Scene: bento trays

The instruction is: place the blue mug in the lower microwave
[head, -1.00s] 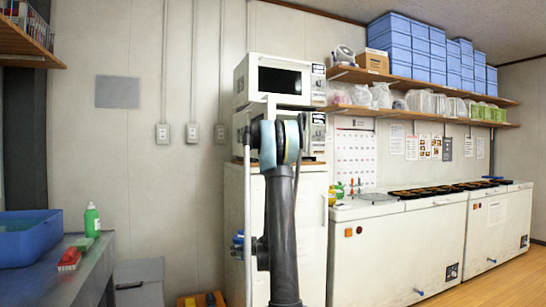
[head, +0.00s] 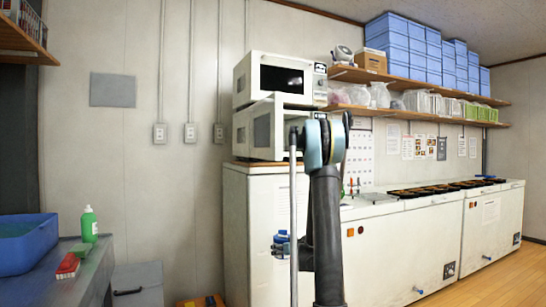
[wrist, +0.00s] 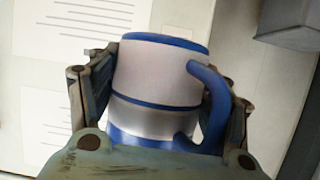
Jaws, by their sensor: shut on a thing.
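The blue mug (wrist: 155,75) fills the middle of the wrist view. It has a white and grey body with a blue rim, base and handle, and the handle points right. My gripper (wrist: 165,88) is shut on it, with a finger on each side. The lower microwave (head: 244,132) stands under the upper microwave (head: 242,82). Its door (head: 283,100) appears to stick out toward me, so it looks open; how far is unclear. My arm covers its right side.
The microwaves stand on a white cabinet (head: 250,205). White chest freezers (head: 400,245) with dark trays on top extend to the right, below wall shelves (head: 420,80) with blue bins. A counter with a blue tub (head: 28,240) and green bottle (head: 89,225) is at left.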

